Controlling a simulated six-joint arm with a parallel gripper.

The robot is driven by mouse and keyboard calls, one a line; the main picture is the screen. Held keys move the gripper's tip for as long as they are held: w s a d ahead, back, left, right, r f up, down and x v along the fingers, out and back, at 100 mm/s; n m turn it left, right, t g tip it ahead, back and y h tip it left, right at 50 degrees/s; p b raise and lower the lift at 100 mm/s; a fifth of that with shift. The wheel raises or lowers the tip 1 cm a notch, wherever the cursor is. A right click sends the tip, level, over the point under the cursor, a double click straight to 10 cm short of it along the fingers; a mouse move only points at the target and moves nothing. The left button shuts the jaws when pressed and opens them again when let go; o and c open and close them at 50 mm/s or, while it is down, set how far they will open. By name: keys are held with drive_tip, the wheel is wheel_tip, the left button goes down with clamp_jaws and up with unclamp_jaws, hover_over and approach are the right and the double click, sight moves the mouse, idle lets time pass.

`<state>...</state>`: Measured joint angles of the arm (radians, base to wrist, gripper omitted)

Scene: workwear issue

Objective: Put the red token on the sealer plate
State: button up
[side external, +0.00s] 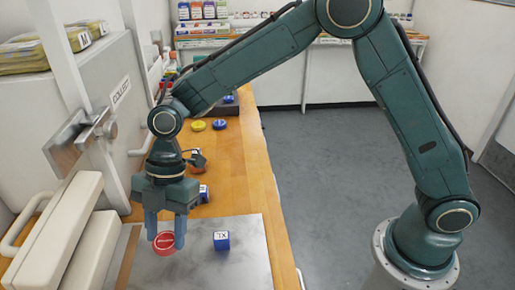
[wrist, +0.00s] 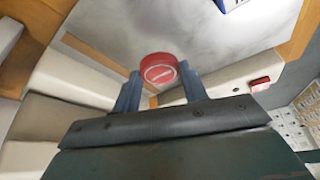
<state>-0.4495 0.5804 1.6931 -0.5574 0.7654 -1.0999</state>
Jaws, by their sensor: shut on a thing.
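The red token (side external: 165,242) is between the two fingers of my gripper (side external: 166,238), which is shut on it. The token also shows in the wrist view (wrist: 158,68), face visible, between the blue fingertips (wrist: 160,76). The sealer plate (side external: 254,268) is a grey, marbled metal sheet at the front of the bench, and it fills the upper middle of the wrist view (wrist: 215,38). My gripper points down over the plate's left part. I cannot tell whether the token touches the plate or is held just above it.
A blue lettered cube (side external: 221,241) stands on the plate, right of the token. Cream sealer bars (side external: 68,232) rise close on the left. Another blue cube (side external: 204,193) is behind my gripper. A yellow token (side external: 198,125) and a blue token (side external: 219,124) lie farther back on the wooden bench (side external: 240,185).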

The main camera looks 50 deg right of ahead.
sight(171, 232)
drive_tip(key=shift+f, duration=2.1)
drive_tip(key=o, duration=1)
drive_tip(key=shift+f, duration=0.15)
drive_tip(key=v, duration=1.2)
drive_tip(key=shift+d, duration=0.1)
